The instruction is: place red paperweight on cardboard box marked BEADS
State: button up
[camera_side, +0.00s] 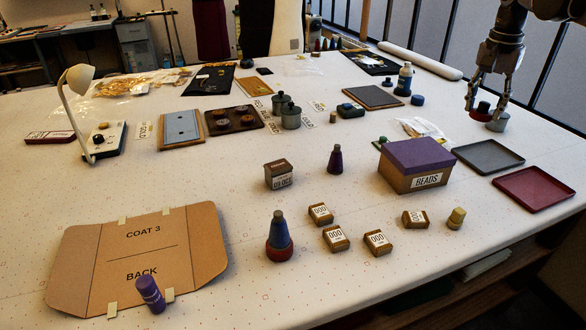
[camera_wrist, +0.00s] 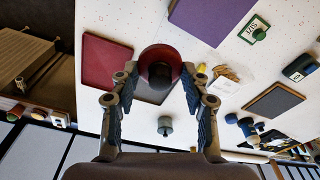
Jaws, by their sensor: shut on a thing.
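The red paperweight (camera_wrist: 160,55), a round red piece with a dark knob, sits between my fingertips in the wrist view. It also shows in the side view (camera_side: 481,107), partly hidden by the fingers. My gripper (camera_side: 486,104) is shut on it at the far right of the table; its fingers also show in the wrist view (camera_wrist: 160,80). The paperweight's height above the table is hard to judge. The cardboard box marked BEADS (camera_side: 408,181) has a flat, bare purple lid (camera_side: 418,154) and stands left of and nearer than my gripper. Its purple top also shows in the wrist view (camera_wrist: 212,15).
A grey-green weight (camera_side: 496,122) stands on the table close beside my gripper. A grey tray (camera_side: 488,157) and a dark red tray (camera_side: 533,188) lie right of the box. A clear bag (camera_side: 422,128) lies behind the box. Small boxes (camera_side: 376,242) stand in front.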

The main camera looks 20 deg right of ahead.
send_over(420, 150)
jog(key=f, duration=0.7)
jog(key=shift+a, duration=0.2)
jog(key=shift+f, duration=1.95)
jog(key=shift+f, duration=0.15)
jog(key=o, duration=1.4)
